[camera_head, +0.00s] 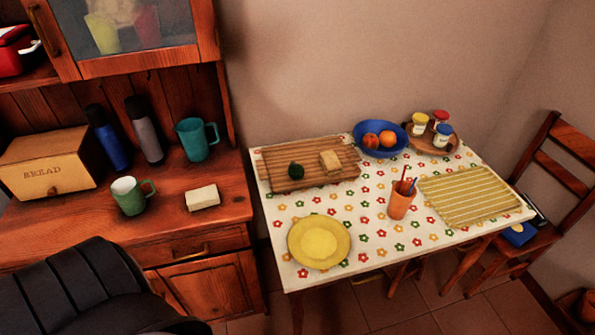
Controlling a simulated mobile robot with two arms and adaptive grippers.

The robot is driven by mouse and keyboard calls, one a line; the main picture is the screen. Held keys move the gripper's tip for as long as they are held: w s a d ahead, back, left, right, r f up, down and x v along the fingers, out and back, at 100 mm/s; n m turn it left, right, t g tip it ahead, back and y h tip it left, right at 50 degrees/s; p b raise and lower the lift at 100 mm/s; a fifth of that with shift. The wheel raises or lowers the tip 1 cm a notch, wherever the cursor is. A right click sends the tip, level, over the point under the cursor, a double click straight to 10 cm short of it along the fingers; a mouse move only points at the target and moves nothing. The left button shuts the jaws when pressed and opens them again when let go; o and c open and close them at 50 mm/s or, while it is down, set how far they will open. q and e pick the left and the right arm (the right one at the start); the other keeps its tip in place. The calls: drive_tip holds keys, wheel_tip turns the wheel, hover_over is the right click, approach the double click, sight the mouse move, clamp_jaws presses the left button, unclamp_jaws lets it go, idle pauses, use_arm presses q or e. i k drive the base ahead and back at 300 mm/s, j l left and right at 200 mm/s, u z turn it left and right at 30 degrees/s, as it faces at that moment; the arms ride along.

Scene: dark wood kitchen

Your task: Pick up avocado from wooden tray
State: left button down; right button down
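A small dark green avocado (296,171) lies on the left part of a slatted wooden tray (275,160). The tray sits at the back left of a table (378,230) with a flowered white cloth. A pale tan block (330,161) lies on the tray to the right of the avocado, apart from it. Neither of my grippers is in view. A dark ribbed shape at the lower left covers part of the cabinet front.
A blue bowl of fruit (361,138), an orange cup with utensils (401,201), a yellow plate (318,242) and a striped mat (468,196) share the table. A wooden cabinet (200,235) stands to the left, a chair (560,165) to the right. The cloth just in front of the tray is clear.

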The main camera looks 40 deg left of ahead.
sight(296, 170)
drive_tip(key=k+j+z, duration=0.1)
drive_tip(key=k+j, duration=0.25)
drive_tip(key=k+j+z, duration=0.15)
drive_tip(key=k+j, duration=0.15)
drive_tip(key=k, duration=0.3)
